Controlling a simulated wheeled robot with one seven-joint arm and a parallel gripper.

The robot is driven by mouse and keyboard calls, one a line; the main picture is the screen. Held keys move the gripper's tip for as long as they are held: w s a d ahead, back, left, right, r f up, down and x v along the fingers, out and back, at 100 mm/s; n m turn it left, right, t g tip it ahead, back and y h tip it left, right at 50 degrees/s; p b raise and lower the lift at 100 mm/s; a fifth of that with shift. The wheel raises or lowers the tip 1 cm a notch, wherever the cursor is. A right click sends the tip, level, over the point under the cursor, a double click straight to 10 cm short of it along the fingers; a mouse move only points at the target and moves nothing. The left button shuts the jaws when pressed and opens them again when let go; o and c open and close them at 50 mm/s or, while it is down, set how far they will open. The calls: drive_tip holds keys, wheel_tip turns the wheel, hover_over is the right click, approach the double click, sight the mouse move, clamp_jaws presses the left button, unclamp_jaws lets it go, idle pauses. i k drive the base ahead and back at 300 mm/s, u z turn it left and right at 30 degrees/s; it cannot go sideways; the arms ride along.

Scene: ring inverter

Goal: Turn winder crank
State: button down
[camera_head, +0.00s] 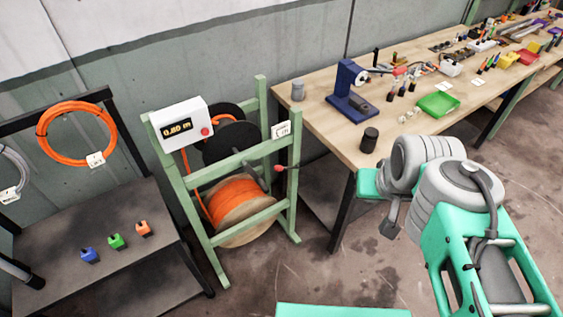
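The winder (187,195) is a pale green frame standing left of the workbench. Inside it are a large spool of orange cable (236,196) and a black reel (230,143) above. A crank (262,180) with a red knob (280,168) sticks out on the frame's right side. A white box with a display (180,126) and a red button sits at the top left; its digits are hard to read. My gripper (388,230) hangs to the right of the crank, well apart from it. Its fingers are too small and dark to judge.
A wooden workbench (327,115) with tools, a blue press (351,90) and a green tray (438,104) runs back to the right. A dark table (110,215) with small coloured blocks stands left, below an orange cable coil (76,134). Open floor lies before the winder.

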sight(233, 135)
drive_tip(key=u, duration=0.4)
drive_tip(key=i, duration=0.75)
drive_tip(key=u, duration=1.05)
drive_tip(key=i, duration=0.35)
drive_tip(key=u, duration=0.35)
